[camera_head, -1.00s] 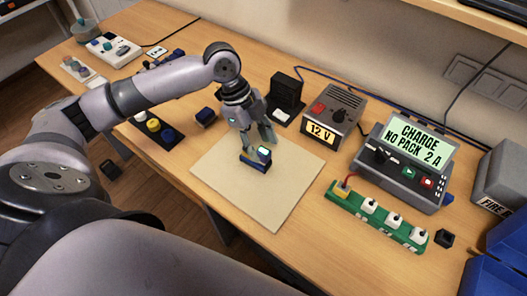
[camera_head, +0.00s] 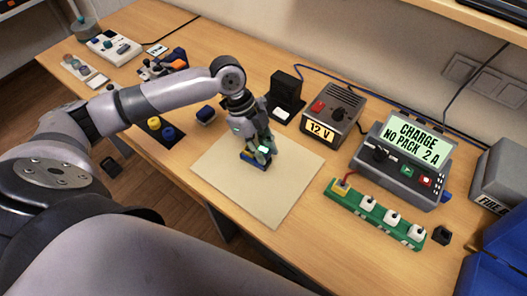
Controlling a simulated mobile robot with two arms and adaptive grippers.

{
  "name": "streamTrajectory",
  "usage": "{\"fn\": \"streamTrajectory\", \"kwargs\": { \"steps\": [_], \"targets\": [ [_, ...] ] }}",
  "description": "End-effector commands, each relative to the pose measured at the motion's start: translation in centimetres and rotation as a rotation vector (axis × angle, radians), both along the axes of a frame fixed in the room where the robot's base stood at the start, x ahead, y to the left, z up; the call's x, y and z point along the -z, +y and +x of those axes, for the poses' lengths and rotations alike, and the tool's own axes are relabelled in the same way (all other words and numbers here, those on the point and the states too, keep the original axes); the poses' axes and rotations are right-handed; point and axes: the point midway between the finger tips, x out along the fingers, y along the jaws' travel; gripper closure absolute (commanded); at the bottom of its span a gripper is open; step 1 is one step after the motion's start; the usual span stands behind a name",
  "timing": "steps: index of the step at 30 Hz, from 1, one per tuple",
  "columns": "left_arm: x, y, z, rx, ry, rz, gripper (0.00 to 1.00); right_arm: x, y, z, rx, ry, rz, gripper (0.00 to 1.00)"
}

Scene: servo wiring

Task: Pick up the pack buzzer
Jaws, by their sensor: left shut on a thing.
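The pack buzzer (camera_head: 264,150), a small box with a pale lit face, is at the blue battery pack (camera_head: 250,158) on the beige mat (camera_head: 267,203). My left gripper (camera_head: 260,146) comes down from above and is shut on the buzzer. Its fingers hide much of the buzzer and part of the pack. I cannot tell whether the buzzer is clear of the pack. My right gripper is not in view.
Behind the mat stand a black holder (camera_head: 287,92) and a grey 12 V box (camera_head: 334,115). To the right are a charger reading NO PACK (camera_head: 395,165), a green strip with white plugs (camera_head: 375,213) and a black cube (camera_head: 441,236). The mat's front is clear.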

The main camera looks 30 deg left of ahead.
Motion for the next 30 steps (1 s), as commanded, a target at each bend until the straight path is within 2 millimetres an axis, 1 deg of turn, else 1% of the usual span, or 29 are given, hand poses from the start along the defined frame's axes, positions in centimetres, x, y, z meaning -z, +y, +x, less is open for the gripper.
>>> {"fn": "streamTrajectory", "kwargs": {
  "steps": [1, 5, 13, 17, 20, 23, 26, 30],
  "targets": [
    [0.0, 0.0, 0.0, 0.000, 0.000, 0.000, 0.91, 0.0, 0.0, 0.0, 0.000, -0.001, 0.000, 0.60],
    [0.0, 0.0, 0.0, 0.000, 0.000, 0.000, 0.98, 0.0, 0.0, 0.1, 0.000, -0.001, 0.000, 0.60],
    [-0.2, 0.0, 0.0, 0.000, -0.001, 0.000, 0.98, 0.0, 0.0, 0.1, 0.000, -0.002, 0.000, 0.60],
    [-1.0, 0.0, 0.1, 0.001, -0.004, 0.000, 0.98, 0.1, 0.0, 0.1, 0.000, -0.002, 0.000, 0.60],
    [-2.1, 0.0, 0.1, 0.001, -0.004, 0.000, 0.98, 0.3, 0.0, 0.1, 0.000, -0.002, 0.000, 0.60],
    [-4.0, 0.0, 0.2, 0.002, -0.006, 0.000, 0.98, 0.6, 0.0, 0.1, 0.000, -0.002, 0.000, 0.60],
    [-6.5, 0.0, 0.2, 0.002, -0.009, 0.000, 0.99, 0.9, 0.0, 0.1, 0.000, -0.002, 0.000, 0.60],
    [-10.5, 0.0, 0.2, 0.000, -0.010, -0.002, 0.99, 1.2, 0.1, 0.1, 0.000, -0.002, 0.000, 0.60]
  ]
}}
